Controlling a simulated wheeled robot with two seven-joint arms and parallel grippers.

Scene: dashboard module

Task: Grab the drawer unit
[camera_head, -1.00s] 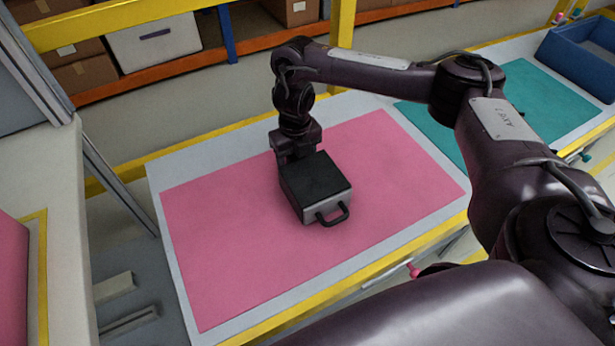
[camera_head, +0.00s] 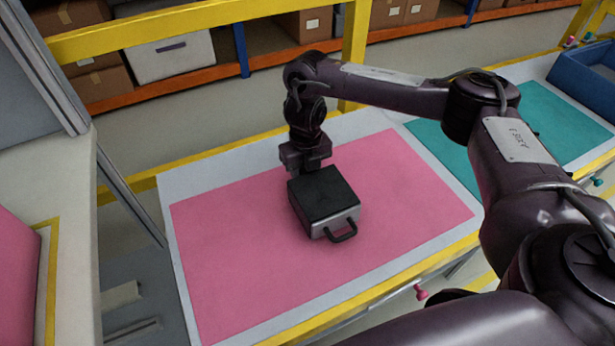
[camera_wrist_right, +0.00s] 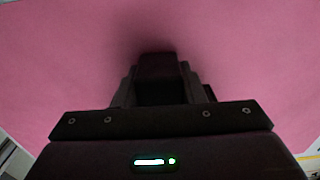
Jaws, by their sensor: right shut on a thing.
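The drawer unit (camera_head: 324,200) is a small box with a black top, grey sides and a black loop handle on its front. It is over the pink mat in the head view; I cannot tell whether it rests on the mat or is slightly above it. My right gripper (camera_head: 308,166) comes down at its back edge and is shut on it. In the right wrist view my right gripper (camera_wrist_right: 160,72) shows dark fingers against pink, and the drawer unit cannot be made out from them. My left gripper is not in view.
The pink mat (camera_head: 230,270) is clear around the unit, on a white table with yellow edges. A teal mat (camera_head: 560,125) and a blue bin (camera_head: 585,85) are at the right. A shelf with boxes (camera_head: 170,58) stands behind. A pale bench (camera_head: 60,190) is at the left.

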